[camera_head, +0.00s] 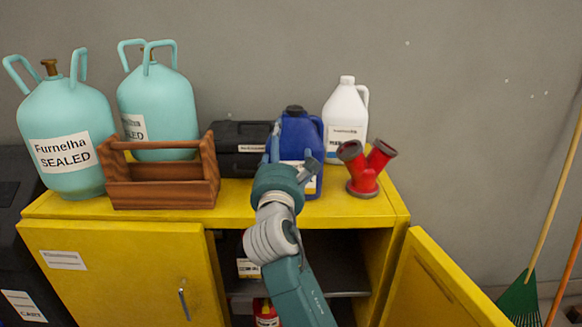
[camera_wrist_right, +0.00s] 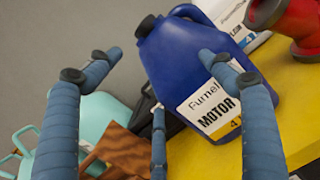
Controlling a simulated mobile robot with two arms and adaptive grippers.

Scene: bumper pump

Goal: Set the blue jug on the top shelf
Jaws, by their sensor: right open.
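The blue jug (camera_head: 304,130), with a dark cap and a white motor label, stands upright on the top of the yellow cabinet (camera_head: 90,208). It also shows in the right wrist view (camera_wrist_right: 185,65), tilted by the camera angle. My right gripper (camera_head: 288,155) is open in front of the jug and hides part of its lower front. In the right wrist view its fingers (camera_wrist_right: 158,85) are spread, with the jug beyond and between them; I cannot tell whether any finger touches it. My left gripper is not in view.
A white jug (camera_head: 346,113) and a red pipe fitting (camera_head: 366,168) stand to the right. A black case (camera_head: 240,140), a wooden tool carrier (camera_head: 160,182) and two teal tanks (camera_head: 65,130) stand left. The cabinet's right door (camera_head: 435,285) hangs open.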

